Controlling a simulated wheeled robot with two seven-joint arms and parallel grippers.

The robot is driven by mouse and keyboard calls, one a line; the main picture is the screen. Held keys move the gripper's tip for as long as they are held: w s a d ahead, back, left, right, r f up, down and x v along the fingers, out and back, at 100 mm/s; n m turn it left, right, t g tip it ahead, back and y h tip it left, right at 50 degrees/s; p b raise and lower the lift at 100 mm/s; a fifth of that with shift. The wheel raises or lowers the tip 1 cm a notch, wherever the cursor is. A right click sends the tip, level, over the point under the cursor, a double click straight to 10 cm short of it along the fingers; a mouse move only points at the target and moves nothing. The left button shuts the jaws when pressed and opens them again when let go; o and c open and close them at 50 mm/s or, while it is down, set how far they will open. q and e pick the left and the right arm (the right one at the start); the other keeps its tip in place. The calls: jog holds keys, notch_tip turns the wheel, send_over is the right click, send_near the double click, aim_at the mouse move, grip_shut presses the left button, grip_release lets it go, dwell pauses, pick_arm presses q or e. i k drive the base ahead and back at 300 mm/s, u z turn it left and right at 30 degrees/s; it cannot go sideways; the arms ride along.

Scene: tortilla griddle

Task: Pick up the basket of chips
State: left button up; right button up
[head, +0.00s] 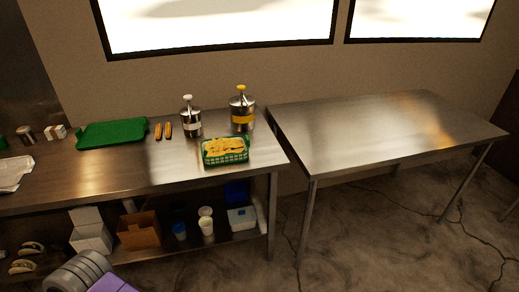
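The green basket (226,158) stands upright on the left steel table, close to its right end. It is filled with yellow chips (223,145). Its whole front wall shows and nothing blocks it. Neither of my grippers shows in the head view. A grey and purple part at the bottom left edge looks like a piece of my own arm, with no fingers visible.
Two pump dispensers (191,120) (242,112) stand right behind the basket. A green tray (112,133) and two corn-like items (163,131) lie to the left. The right steel table (380,135) is bare. Boxes (139,232) and cups fill the lower shelf.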

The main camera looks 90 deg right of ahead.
aim_at(223, 150)
jog(key=z, duration=3.75)
jog(key=i, duration=1.75)
jog(key=u, duration=2.15)
